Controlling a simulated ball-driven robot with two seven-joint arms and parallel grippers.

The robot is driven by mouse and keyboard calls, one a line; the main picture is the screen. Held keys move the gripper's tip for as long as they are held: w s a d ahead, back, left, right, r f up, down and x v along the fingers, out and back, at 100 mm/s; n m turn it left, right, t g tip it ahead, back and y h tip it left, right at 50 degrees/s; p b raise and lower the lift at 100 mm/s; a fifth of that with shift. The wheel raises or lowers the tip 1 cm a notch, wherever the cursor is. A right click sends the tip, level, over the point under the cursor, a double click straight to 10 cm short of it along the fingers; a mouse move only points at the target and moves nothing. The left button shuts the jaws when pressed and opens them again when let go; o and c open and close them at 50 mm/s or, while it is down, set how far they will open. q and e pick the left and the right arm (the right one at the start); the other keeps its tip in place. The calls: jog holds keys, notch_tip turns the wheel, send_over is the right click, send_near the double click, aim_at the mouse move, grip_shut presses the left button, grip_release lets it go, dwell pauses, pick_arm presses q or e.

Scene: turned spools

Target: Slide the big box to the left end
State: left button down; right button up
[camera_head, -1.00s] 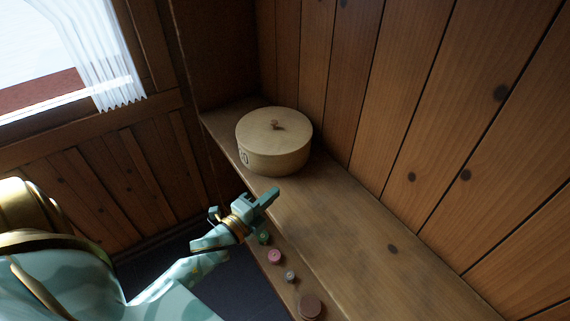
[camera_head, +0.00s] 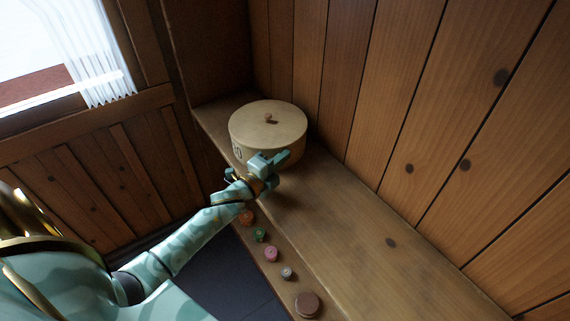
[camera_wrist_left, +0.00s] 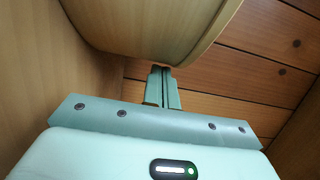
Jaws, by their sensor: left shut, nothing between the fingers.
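The big box (camera_head: 268,126) is a round, pale wooden box with a lid and a small knob. It stands near the left end of the wooden shelf (camera_head: 350,235) in the head view. My left gripper (camera_head: 283,157) is at the front right of the box, low by its side wall, and hides part of it. Its fingers are shut and empty. In the left wrist view the box (camera_wrist_left: 150,30) fills the top, and the shut fingers (camera_wrist_left: 163,72) point toward the plank wall just past its lower edge. I cannot tell whether they touch it. My right gripper is not in view.
On a lower ledge along the shelf's front stand several small spools: orange (camera_head: 246,217), green (camera_head: 260,235), pink (camera_head: 271,254), grey (camera_head: 287,273) and brown (camera_head: 307,304). A plank wall (camera_head: 400,110) runs behind the shelf. The shelf right of the box is clear.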

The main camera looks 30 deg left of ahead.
aim_at(244, 121)
pick_arm(q)
jog(key=shift+a, duration=0.1)
jog(key=w+a+b, duration=0.1)
jog(key=a, duration=0.2)
jog(key=w+a+b, duration=0.1)
jog(key=a, duration=0.2)
jog(key=w+a+b, duration=0.1)
jog(key=a, duration=0.3)
jog(key=shift+w+f, duration=0.35)
jog(key=shift+w, duration=0.05)
jog(key=w+a+b, duration=0.1)
jog(key=a, duration=0.1)
jog(key=w+a+b, duration=0.1)
jog(key=a+b, duration=0.1)
jog(key=a, duration=0.1)
jog(key=w+a+b, duration=0.1)
jog(key=a, duration=0.2)
jog(key=shift+w+a+r+b, duration=0.1)
jog(key=shift+w+a+b, duration=0.05)
jog(key=shift+a+b, duration=0.15)
jog(key=shift+a+r, duration=0.1)
jog(key=shift+r, duration=0.15)
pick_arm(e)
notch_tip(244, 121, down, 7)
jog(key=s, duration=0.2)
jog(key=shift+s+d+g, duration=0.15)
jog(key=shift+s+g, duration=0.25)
